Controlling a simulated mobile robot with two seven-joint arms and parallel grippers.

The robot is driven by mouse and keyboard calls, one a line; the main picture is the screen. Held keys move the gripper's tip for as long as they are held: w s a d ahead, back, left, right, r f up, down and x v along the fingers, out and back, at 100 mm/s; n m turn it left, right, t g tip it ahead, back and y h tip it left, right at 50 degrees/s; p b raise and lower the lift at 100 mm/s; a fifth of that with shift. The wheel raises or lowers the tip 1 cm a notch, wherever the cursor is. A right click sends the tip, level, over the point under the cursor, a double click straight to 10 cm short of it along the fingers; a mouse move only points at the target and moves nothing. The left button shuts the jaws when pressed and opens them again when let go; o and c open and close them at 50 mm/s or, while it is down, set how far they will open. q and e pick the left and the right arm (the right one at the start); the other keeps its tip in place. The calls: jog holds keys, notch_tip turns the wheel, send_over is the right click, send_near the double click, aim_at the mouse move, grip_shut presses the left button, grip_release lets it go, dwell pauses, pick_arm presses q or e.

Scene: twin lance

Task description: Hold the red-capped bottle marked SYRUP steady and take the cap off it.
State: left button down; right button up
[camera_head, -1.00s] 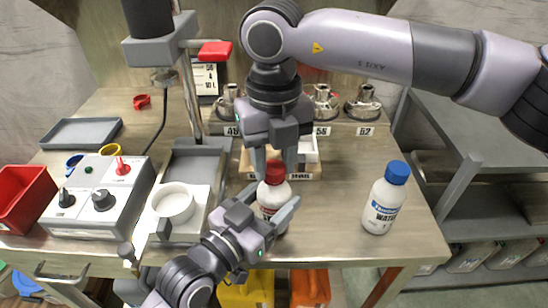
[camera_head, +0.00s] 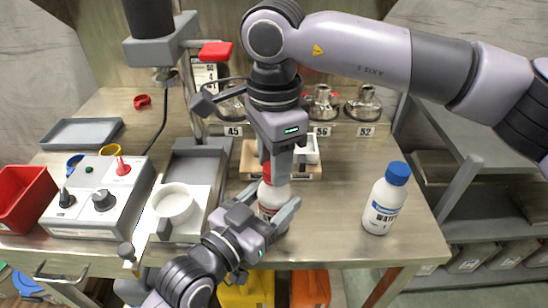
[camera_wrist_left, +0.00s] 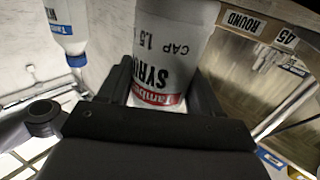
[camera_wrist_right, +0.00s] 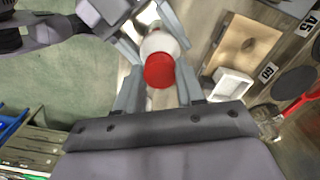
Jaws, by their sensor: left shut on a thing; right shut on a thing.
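The SYRUP bottle (camera_head: 270,207) stands upright near the front edge of the bench, white with a red cap (camera_head: 267,173). My left gripper (camera_head: 269,200) is shut on its body from the front; in the left wrist view the bottle (camera_wrist_left: 172,62) sits between the fingers, its lettering upside down. My right gripper (camera_head: 274,166) points down from above and is shut on the red cap, which it partly hides. In the right wrist view the cap (camera_wrist_right: 159,71) lies between the right fingers. Whether the cap has lifted off the neck cannot be told.
A blue-capped WATER bottle (camera_head: 385,199) stands to the right. On the left are a control box (camera_head: 98,197), a red bin (camera_head: 24,195) and a white cup (camera_head: 174,203). The bench is clear around the WATER bottle.

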jog(key=n, duration=0.6)
jog(key=shift+n, duration=0.3)
jog(key=n, duration=1.2)
jog(key=shift+n, duration=0.4)
jog(key=n, duration=0.6)
jog(key=shift+n, duration=0.3)
jog(key=o, duration=1.2)
jog(key=shift+d, duration=0.1)
jog(key=shift+c, duration=0.2)
